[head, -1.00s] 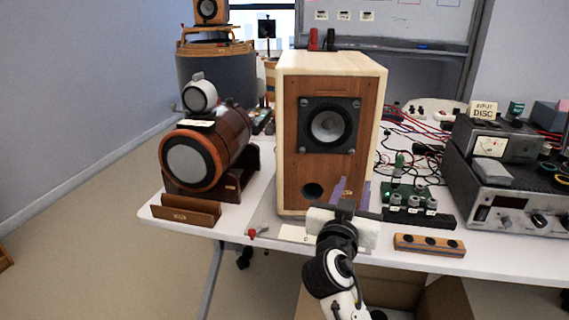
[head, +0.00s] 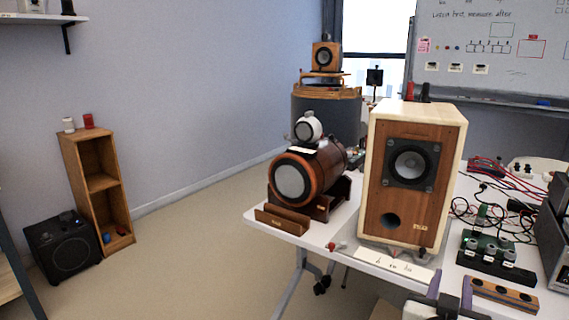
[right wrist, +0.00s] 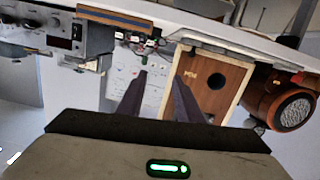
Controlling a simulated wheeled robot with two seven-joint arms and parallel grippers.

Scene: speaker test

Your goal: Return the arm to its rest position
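My right gripper (head: 450,284) shows at the bottom edge of the head view, in front of the table's front edge. Its two dark purple fingers stand apart with nothing between them. In the right wrist view the same open fingers (right wrist: 160,80) point toward the table and the speaker. Most of the right arm is cut off by the bottom of the head view. My left gripper and arm are not in view.
A cream-sided wooden speaker (head: 392,208) and a round barrel-shaped speaker (head: 292,180) stand on the white table (head: 262,230). A three-hole wooden block (head: 500,294) lies close to the right gripper.

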